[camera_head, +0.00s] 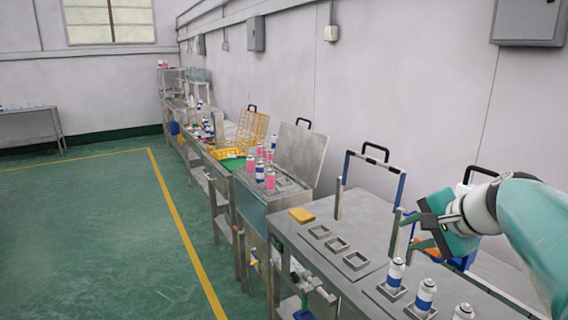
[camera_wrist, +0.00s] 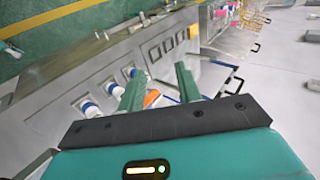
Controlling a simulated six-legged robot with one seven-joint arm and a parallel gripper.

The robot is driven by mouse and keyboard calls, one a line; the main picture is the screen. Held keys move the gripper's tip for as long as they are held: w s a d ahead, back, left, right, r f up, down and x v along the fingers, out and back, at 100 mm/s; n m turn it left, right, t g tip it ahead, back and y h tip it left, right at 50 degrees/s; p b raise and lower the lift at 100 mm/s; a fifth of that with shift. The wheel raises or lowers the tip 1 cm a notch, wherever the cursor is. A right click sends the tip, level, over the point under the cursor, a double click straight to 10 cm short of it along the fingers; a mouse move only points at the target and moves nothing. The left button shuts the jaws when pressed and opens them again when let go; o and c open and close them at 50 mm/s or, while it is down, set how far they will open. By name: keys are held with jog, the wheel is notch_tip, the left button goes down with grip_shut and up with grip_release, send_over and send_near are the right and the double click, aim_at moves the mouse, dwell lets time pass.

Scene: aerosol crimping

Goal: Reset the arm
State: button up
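My arm reaches in from the right edge of the head view. My gripper (camera_head: 416,226) is held above the steel bench (camera_head: 310,248), near the metal frame with a black handle. In the wrist view the two teal fingers of my gripper (camera_wrist: 160,88) stand apart with a gap between them. No held object shows between the fingertips. An orange thing (camera_wrist: 151,98) shows in the gap, lower down and beyond the fingers.
White and blue cans (camera_head: 425,296) stand in square holders at the bench's front right. Empty square holders (camera_head: 337,244) and a yellow block (camera_head: 301,215) lie further along. An open-lidded station (camera_head: 302,153) with pink and blue cans follows. Green floor (camera_head: 100,230) is clear at left.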

jog(key=s+a+f+n+g+h, duration=0.1)
jog(key=s+a+f+n, duration=0.5)
jog(key=s, duration=0.2)
jog(key=s+a+f+n+g+h, duration=0.2)
jog(key=s+a+f+n, duration=0.4)
jog(key=s, duration=0.3)
jog(key=shift+s+a+n+h, duration=0.3)
jog(key=shift+a+n, duration=0.1)
jog(key=shift+a, duration=0.2)
